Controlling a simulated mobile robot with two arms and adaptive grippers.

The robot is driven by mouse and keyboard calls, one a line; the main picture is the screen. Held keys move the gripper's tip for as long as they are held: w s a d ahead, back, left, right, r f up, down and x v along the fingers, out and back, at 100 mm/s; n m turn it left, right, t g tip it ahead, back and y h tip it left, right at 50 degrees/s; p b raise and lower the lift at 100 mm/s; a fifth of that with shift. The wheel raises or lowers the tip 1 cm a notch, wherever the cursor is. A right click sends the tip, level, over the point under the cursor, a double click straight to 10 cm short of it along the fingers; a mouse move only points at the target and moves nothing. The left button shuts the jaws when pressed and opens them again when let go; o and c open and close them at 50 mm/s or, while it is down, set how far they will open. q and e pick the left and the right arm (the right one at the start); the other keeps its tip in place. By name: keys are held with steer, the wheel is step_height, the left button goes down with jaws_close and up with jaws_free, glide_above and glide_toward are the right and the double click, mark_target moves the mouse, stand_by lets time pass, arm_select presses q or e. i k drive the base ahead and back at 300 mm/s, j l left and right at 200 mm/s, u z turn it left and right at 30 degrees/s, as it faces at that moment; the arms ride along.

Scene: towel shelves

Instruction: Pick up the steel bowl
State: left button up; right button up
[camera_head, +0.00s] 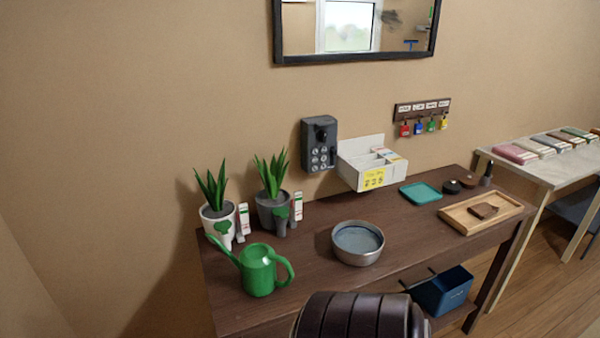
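The steel bowl (358,257) stands upright on the dark wooden table (312,272), near its front middle. It is round and grey, with a bluish inside that looks empty. Its rim is clear all round and nothing touches it. Neither of my grippers is in view.
A green watering can (258,271) stands left of the bowl, with two potted plants (272,207) behind it. A white organizer box (366,172), teal tray (420,193) and wooden tray (456,217) lie behind and right. A dark ribbed form (360,316), unidentified, covers the front edge.

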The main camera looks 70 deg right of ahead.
mark_target(358, 242)
steer(key=k+z, duration=0.15)
steer(key=z, duration=2.45)
